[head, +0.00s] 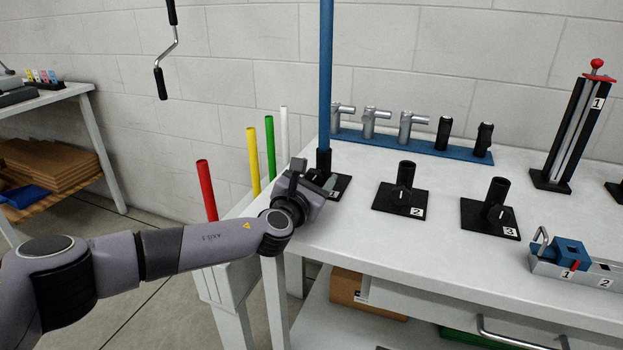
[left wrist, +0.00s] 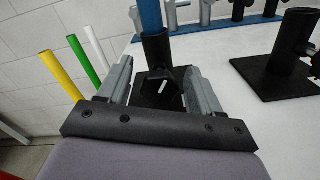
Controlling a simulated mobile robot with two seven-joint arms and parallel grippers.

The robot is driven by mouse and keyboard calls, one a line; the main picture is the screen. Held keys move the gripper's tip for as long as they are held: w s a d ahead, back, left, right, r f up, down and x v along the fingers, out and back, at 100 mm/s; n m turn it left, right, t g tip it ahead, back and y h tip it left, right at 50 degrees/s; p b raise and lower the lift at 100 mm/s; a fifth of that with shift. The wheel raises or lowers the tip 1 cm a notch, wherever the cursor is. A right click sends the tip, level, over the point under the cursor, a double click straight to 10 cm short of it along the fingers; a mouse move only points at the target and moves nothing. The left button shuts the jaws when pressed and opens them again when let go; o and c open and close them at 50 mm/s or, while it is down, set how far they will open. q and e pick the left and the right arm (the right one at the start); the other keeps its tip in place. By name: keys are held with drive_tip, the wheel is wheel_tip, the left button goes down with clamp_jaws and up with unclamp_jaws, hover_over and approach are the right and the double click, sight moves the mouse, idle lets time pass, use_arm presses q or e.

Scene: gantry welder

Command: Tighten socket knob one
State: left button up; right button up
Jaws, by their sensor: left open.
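Socket one is a black tube (head: 323,160) on a black base plate marked 1 (head: 341,188), near the table's left end. A tall blue pole (head: 326,80) stands upright in it. In the left wrist view, its black knob (left wrist: 160,76) with a white line faces me, in front of the tube (left wrist: 157,48). My left gripper (head: 322,181) is close to socket one and hides part of it in the head view. In the left wrist view its two grey fingers (left wrist: 158,82) are apart, on either side of the knob. No contact is clear. My right gripper is out of view.
Sockets two (head: 402,190) and three (head: 492,210) stand to the right. A blue rack (head: 425,147) with several fittings is behind. Red (head: 206,190), yellow (head: 253,160) and green (head: 270,148) poles stand at the table's left. Table space between the sockets is clear.

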sight(313, 177)
use_arm(q)
drive_tip(key=p+v, duration=0.1)
drive_tip(key=v, duration=0.4)
drive_tip(key=shift+v, duration=1.05)
drive_tip(key=shift+r, duration=0.15)
